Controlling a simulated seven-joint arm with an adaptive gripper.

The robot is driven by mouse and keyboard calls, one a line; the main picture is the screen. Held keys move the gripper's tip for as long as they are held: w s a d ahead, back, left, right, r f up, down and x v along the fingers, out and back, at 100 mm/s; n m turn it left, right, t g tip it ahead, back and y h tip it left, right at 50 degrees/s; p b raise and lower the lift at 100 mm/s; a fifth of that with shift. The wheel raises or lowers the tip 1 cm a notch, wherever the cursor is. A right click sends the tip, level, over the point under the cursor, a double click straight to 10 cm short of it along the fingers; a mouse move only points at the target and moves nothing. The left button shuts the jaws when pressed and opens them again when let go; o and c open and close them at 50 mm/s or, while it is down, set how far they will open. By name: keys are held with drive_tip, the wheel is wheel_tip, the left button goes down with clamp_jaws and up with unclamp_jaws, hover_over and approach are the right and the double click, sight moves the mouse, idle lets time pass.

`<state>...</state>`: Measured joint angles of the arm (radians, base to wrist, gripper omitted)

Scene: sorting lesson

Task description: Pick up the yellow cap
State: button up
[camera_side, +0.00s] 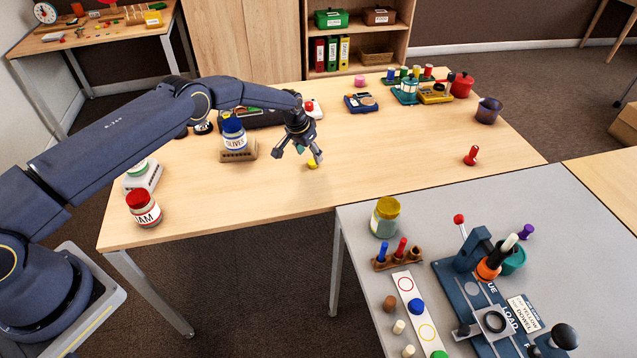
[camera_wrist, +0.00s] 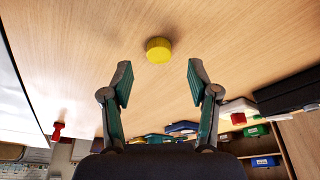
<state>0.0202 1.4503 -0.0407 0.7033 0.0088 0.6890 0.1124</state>
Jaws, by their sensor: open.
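The yellow cap (camera_side: 312,164) lies on the light wood table near its front edge. In the wrist view the yellow cap (camera_wrist: 158,50) shows as a short ridged round piece, beyond the fingertips and between their lines. My gripper (camera_side: 298,154) is open and empty above the table, close to the cap and slightly to its left in the side view. Its two fingers with green pads also show wide apart in the wrist view (camera_wrist: 158,85). Neither finger visibly touches the cap. The exact height above the table is hard to tell.
An olives jar (camera_side: 234,135) on a wooden stand is left of my gripper. A jam jar (camera_side: 143,208) is farther left. A red peg-like piece (camera_side: 471,155) stands to the right. The grey table (camera_side: 360,270) adjoins in front. The wood around the cap is clear.

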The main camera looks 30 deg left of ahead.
sight(312, 162)
drive_tip(key=shift+x, duration=1.7)
drive_tip(key=c, duration=0.8)
